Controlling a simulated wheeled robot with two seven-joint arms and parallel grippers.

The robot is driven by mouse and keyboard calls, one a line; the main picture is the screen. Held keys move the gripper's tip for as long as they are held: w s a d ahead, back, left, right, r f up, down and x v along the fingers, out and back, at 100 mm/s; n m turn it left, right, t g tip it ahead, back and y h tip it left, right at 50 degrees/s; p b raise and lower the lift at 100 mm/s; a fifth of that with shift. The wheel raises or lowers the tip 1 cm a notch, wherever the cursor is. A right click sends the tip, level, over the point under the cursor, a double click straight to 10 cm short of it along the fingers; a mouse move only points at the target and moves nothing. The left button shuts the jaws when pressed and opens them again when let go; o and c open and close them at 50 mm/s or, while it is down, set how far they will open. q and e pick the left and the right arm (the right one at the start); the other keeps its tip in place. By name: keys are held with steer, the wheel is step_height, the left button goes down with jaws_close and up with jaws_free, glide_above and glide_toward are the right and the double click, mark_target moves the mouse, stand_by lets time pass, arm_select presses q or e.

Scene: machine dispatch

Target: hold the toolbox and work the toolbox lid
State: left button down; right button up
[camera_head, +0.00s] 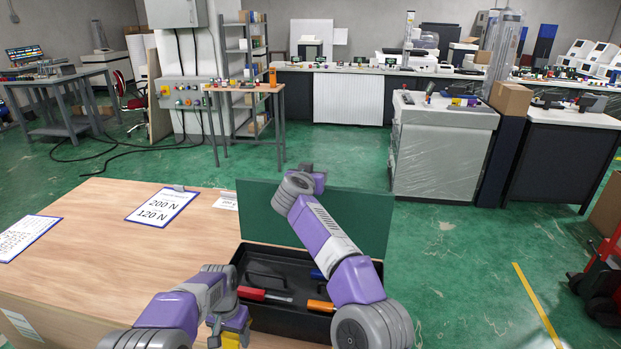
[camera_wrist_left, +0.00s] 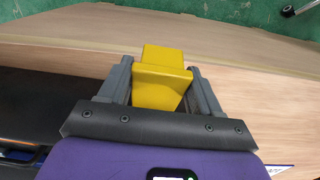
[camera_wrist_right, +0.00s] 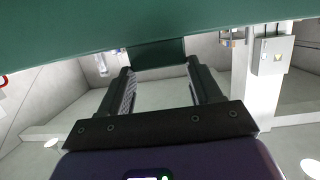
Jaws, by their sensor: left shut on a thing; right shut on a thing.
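The toolbox (camera_head: 285,322) is a black box at the table's right end, with its green lid (camera_head: 375,215) standing open and upright at the back. Tools with red and orange handles lie inside. My left gripper (camera_wrist_left: 160,68) is shut on a yellow block-like part (camera_wrist_left: 163,55) at the toolbox's left side; this part also shows low in the head view (camera_head: 231,341). My right arm crosses over the box to the lid's top edge. My right gripper (camera_wrist_right: 158,62) is shut on a green tab (camera_wrist_right: 157,53) of the lid. My right fingertips are mostly hidden in the head view.
The wooden table (camera_head: 110,225) carries a clipboard (camera_head: 162,207) reading 200 N and 120 N, and a printed sheet (camera_head: 25,237) at its left. Green floor is open behind and to the right. A grey cabinet (camera_head: 440,150) stands beyond. A red hand truck (camera_head: 603,275) is at far right.

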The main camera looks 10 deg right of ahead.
arm_select(q)
steer(key=shift+s, duration=0.1)
arm_select(e)
steer(key=shift+d+r, duration=0.2)
steer(key=shift+r, duration=0.3)
steer(key=o, duration=1.3)
steer(key=shift+c, duration=0.2)
steer(key=shift+o, duration=1.3)
steer(key=shift+s+f, duration=0.1)
steer(key=shift+f, duration=0.15)
steer(key=shift+a, duration=0.1)
arm_select(q)
steer(key=shift+r, duration=0.1)
arm_select(e)
steer(key=v, duration=1.2)
arm_select(q)
steer(key=shift+c, duration=0.7)
jaws_free()
